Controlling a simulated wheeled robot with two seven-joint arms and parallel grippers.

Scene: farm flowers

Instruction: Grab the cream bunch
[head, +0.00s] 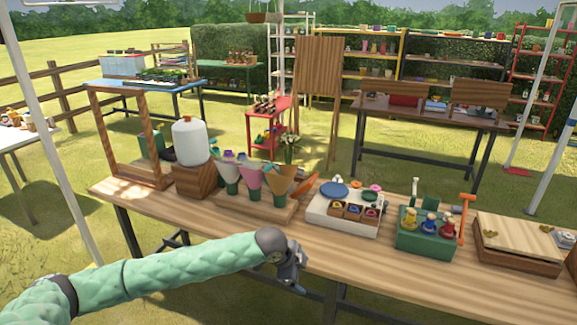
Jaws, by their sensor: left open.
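Several paper-wrapped bunches stand in a wooden rack (236,207) on the long table. One has a whitish wrap (229,178), one a pink wrap (250,181) and one a tan wrap (279,181). Pale cream-white flowers (290,146) show above the tan wrap; I cannot tell whether they stand in it or behind it. My left gripper (298,285) is open and empty near the table's front edge, below and in front of the rack, apart from the bunches. My right gripper is not in view.
Left of the rack are a white jug (189,142) on a wooden block and a wooden frame (157,130). Right are a white tray (322,219), a green crate (424,243) of small bottles and a wooden box (519,244). The table's front strip (350,258) is clear.

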